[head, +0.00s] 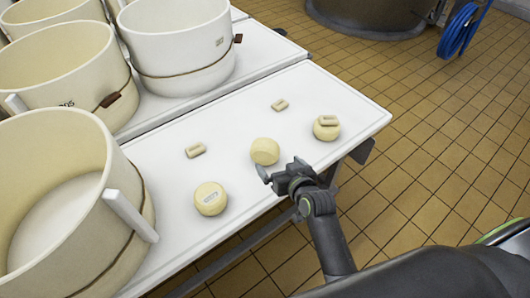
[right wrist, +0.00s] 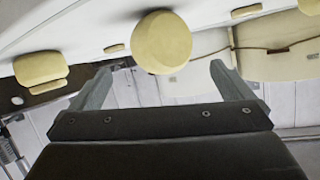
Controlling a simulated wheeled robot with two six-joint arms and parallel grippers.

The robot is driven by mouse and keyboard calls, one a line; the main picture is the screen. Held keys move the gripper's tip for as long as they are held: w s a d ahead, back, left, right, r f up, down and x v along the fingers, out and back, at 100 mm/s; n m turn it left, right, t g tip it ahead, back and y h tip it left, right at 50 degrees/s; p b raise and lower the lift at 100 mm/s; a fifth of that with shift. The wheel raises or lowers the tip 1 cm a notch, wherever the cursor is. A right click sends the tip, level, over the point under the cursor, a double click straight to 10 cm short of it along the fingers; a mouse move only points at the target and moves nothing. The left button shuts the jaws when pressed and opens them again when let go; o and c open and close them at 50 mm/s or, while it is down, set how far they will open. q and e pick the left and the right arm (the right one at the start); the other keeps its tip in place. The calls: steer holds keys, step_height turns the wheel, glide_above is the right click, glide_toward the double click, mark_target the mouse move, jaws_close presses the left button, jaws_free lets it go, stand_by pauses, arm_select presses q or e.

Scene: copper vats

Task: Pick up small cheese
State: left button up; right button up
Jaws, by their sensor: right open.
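Three small round pale-yellow cheeses lie on the white table. The middle cheese (head: 265,151) is plain on top. The near cheese (head: 210,198) has a small grey label. The right cheese (head: 326,133) has a small tan block (head: 328,120) on it. My right gripper (head: 281,168) is open and empty at the table's front edge, just in front of the middle cheese. In the right wrist view a cheese (right wrist: 162,42) sits ahead, between and beyond the open fingers (right wrist: 160,68); another cheese (right wrist: 40,66) with a block is at left. My left gripper is out of view.
Loose tan blocks lie behind the cheeses, one at left (head: 195,150) and one farther back (head: 280,105). Large cream tubs (head: 60,200) with straps and handles fill the left side. The table's right end (head: 355,105) is clear. A blue hose (head: 458,30) hangs at the back right.

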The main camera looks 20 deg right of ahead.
mark_target(271, 156)
steer(key=x, duration=0.5)
steer(key=shift+w+f+b, duration=0.1)
steer(key=shift+b, duration=0.25)
steer(key=shift+a+b+x, duration=0.2)
steer(key=shift+b+x, duration=0.45)
steer(key=shift+x, duration=1.7)
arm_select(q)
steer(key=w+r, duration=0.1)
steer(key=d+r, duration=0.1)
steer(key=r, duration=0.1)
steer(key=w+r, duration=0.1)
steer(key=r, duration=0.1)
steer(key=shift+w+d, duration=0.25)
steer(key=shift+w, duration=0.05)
arm_select(e)
steer(key=shift+w+f, duration=0.25)
steer(key=c, duration=1.1)
steer(key=shift+r, duration=0.1)
steer(key=shift+c, duration=0.2)
steer(key=shift+r, duration=0.15)
steer(key=shift+r, duration=0.25)
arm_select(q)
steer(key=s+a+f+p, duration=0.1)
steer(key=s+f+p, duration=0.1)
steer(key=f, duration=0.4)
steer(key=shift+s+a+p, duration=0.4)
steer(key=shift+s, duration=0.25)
arm_select(e)
step_height(271, 156, up, 9)
steer(key=shift+r, duration=0.1)
